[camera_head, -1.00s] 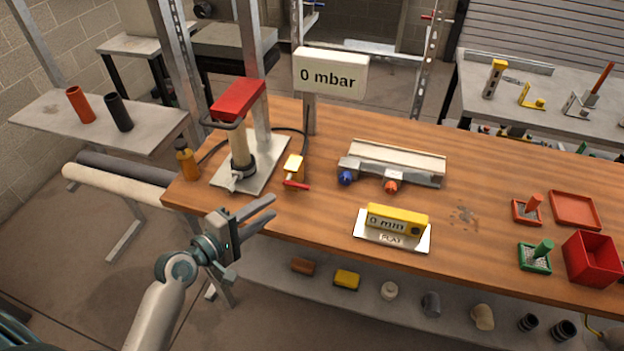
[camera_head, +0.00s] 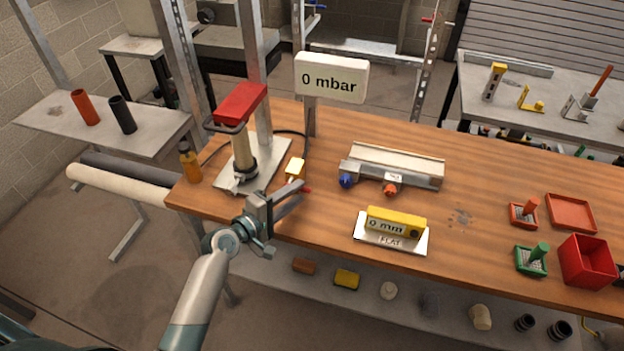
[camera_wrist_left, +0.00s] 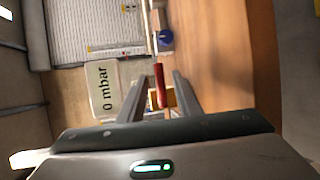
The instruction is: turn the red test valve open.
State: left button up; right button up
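The red test valve handle shows in the left wrist view (camera_wrist_left: 161,86) between the two fingers, in front of its yellow body (camera_wrist_left: 168,98). In the head view only the red tip (camera_head: 306,190) shows past my fingers, below the yellow body (camera_head: 294,169). My left gripper (camera_head: 299,195) is open, with its fingers on either side of the handle; I cannot tell whether they touch it. The "0 mbar" display sign (camera_head: 332,78) stands behind on a post. My right gripper is not in view.
The test pump with a red top (camera_head: 240,103) stands left of the valve on a metal plate. A manifold with blue and red knobs (camera_head: 392,170) lies to the right. A yellow "0 mm" level (camera_head: 396,222) sits near the front edge. Bare wood lies between them.

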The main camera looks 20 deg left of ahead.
pick_arm(q)
jog(key=p+x, duration=0.1)
jog(key=x, duration=0.6)
jog(key=shift+w+d+f, duration=0.1)
jog(key=shift+w, duration=0.15)
grip_shut()
